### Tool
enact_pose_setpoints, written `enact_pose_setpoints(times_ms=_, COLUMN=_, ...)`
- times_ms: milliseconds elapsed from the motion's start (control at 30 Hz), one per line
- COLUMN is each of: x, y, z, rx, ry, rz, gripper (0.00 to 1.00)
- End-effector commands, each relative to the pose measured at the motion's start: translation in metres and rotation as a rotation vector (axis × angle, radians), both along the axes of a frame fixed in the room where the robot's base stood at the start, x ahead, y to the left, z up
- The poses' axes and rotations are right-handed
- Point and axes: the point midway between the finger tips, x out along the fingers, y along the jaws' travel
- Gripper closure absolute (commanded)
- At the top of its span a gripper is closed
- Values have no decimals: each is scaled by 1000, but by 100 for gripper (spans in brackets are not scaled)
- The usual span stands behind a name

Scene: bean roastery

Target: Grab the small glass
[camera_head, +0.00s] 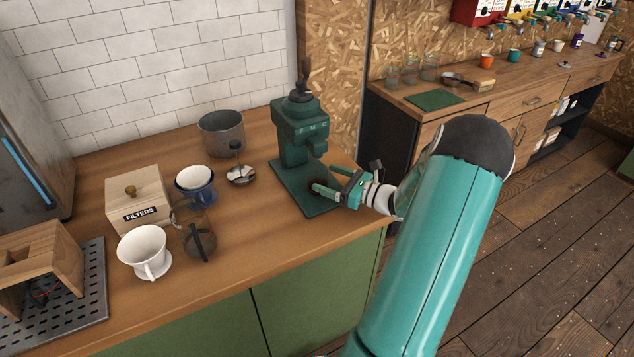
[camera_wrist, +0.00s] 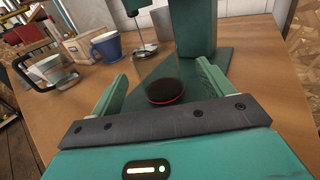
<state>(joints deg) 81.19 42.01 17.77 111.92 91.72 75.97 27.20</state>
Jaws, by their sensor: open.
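My gripper (camera_head: 327,179) is open over the front of the green grinder's base (camera_head: 302,207). In the wrist view its fingers (camera_wrist: 160,78) are spread, with a dark round piece with a red rim (camera_wrist: 165,91) in view between them, on the green base. I see no glass between the fingers. Several small clear glasses (camera_head: 410,73) stand on the far counter, well away from my gripper. A larger glass vessel with a dark handle (camera_head: 198,232) stands on the near counter, left of my gripper; it also shows in the wrist view (camera_wrist: 46,72).
The grinder (camera_head: 300,128) stands just behind my gripper. A white dripper (camera_head: 144,251), a blue cup (camera_head: 203,193), a filter box (camera_head: 137,197) and a grey pot (camera_head: 222,133) are on the near counter (camera_head: 253,235). A green mat (camera_head: 434,99) lies near the far glasses.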

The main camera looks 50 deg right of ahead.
Motion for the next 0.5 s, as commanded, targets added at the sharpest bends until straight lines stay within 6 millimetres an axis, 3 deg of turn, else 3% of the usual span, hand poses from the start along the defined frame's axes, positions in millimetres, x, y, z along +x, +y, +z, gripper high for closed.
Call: enact_pose_setpoints(times_ms=500, x=55, y=18, z=-1, rx=-1, ry=0, rz=4, gripper=20)
